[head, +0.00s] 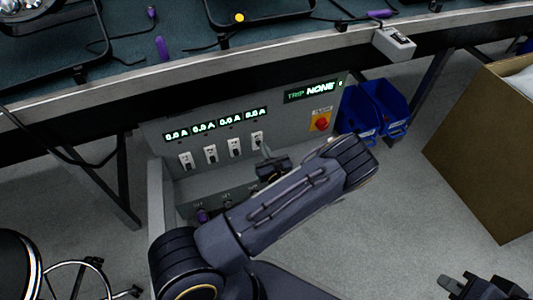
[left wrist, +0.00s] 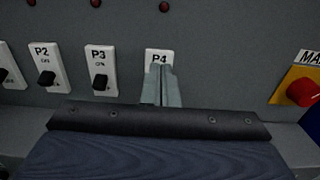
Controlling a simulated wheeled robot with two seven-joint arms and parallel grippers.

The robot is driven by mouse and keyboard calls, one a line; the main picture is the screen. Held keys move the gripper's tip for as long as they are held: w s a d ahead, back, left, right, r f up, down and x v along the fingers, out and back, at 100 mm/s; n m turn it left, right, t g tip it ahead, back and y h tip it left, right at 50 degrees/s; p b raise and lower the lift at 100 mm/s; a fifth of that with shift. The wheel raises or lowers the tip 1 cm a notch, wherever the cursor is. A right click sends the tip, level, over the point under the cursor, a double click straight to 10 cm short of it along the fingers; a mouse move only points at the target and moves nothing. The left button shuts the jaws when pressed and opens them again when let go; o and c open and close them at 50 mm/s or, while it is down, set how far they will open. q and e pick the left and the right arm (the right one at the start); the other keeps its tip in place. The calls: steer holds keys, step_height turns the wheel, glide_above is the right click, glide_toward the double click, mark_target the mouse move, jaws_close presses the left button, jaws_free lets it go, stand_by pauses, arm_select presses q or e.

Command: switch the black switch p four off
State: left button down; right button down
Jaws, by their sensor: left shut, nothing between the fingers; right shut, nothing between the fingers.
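The P4 switch (head: 257,138) is the rightmost in a row of white-plated switches with black levers on the grey panel. In the left wrist view its plate (left wrist: 153,54) shows only at the top and edge. My left gripper (head: 266,152) is shut and empty, its fingertips (left wrist: 160,68) in front of the P4 plate. They hide the lever, so I cannot tell its position or whether they touch it. My right gripper (head: 482,288) is shut and empty at the lower right, away from the panel.
Switches P3 (left wrist: 101,70) and P2 (left wrist: 44,68) are left of P4. A red knob on a yellow plate (head: 320,122) is to the right. Blue bins (head: 375,110) and a cardboard box (head: 485,150) stand further right. The bench edge (head: 200,85) overhangs the panel.

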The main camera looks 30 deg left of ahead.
mark_target(257, 135)
arm_select(q)
steer(key=shift+b+x, duration=0.4)
steer(key=shift+x, duration=1.55)
steer(key=shift+s+d+f+b, duration=0.25)
steer(key=shift+d+f+b, duration=0.05)
steer(key=shift+f, duration=0.25)
steer(key=shift+s+d+f+b, duration=0.25)
steer(key=shift+d+f, duration=0.1)
steer(key=shift+f, duration=0.15)
steer(key=v, duration=0.2)
steer(key=p+v, duration=0.1)
steer(key=shift+s+d+r, duration=0.15)
steer(key=shift+s+r, duration=0.05)
steer(key=shift+r, duration=0.1)
